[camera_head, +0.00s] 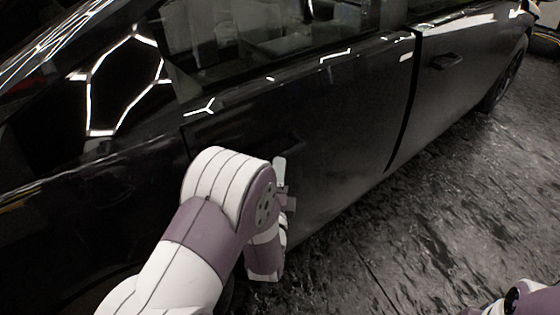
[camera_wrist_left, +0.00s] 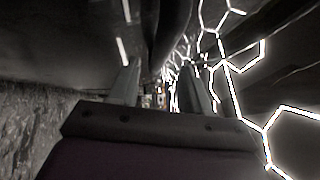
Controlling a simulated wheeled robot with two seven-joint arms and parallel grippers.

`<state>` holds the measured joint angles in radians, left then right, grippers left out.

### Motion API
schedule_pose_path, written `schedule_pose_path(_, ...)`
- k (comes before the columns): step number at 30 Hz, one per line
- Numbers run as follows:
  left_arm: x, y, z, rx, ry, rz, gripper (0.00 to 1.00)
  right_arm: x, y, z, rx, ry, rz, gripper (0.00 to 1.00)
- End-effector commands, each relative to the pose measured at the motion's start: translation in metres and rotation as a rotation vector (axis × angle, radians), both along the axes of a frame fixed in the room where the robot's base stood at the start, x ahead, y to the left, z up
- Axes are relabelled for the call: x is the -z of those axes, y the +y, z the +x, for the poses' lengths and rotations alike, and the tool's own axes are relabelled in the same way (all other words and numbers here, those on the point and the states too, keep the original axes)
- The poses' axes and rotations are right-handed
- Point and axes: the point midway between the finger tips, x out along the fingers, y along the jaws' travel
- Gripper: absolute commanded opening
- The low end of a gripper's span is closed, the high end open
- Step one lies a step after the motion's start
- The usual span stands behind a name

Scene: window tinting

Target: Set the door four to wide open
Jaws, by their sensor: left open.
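A black car stands alongside me in the head view. Its nearer door (camera_head: 340,130) is at the centre, with a dark handle (camera_head: 287,146) partly hidden by my left arm. A dark seam separates this door from the door on the right (camera_head: 460,85), which has its own handle (camera_head: 446,61). I cannot tell which one is door four. My left gripper (camera_head: 282,178) is beside the nearer door, just below its handle. In the left wrist view the gripper (camera_wrist_left: 161,80) is open, and a dark rounded bar (camera_wrist_left: 172,30) extends toward the space between its fingers; contact is unclear.
The dark, glossy floor (camera_head: 420,220) is clear to the right of the car. A wheel (camera_head: 508,75) shows at the car's far end. Bright hexagonal light reflections cover the glossy bodywork. Part of my right arm shows at the bottom right corner.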

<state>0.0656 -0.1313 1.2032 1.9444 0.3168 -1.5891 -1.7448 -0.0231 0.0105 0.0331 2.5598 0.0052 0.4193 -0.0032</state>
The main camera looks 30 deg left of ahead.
Motion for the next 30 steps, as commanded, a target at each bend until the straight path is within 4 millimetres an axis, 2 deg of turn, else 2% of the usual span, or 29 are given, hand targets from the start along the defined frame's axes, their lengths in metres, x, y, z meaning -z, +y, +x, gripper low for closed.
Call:
schedule_pose_path(3,-0.002,0.011,0.026,-0.001,0.000,0.000,0.48,0.005,0.000,0.000,0.000,0.000,0.000,0.54)
schedule_pose_path(8,-0.006,0.020,0.049,0.001,0.001,-0.001,0.48,0.007,0.000,0.000,0.000,0.001,0.000,0.54)
schedule_pose_path(12,-0.008,0.023,0.057,0.001,0.002,-0.002,0.48,0.007,0.000,0.000,0.000,0.001,0.000,0.54)
schedule_pose_path(18,-0.008,0.023,0.057,0.002,0.003,-0.002,0.48,0.007,0.000,0.000,0.000,0.001,0.000,0.54)
schedule_pose_path(19,-0.008,0.023,0.057,0.002,0.003,-0.002,0.45,0.007,0.000,0.000,0.000,0.001,0.000,0.54)
schedule_pose_path(23,-0.008,0.023,0.057,0.002,0.003,-0.002,0.02,0.007,0.000,0.000,0.000,0.001,0.000,0.54)
schedule_pose_path(24,-0.008,0.023,0.057,0.002,0.002,-0.003,0.00,0.007,0.000,0.000,0.000,0.001,0.000,0.54)
schedule_pose_path(30,-0.007,0.020,0.058,0.003,0.003,-0.003,0.00,0.007,0.000,0.000,0.000,0.001,0.000,0.54)
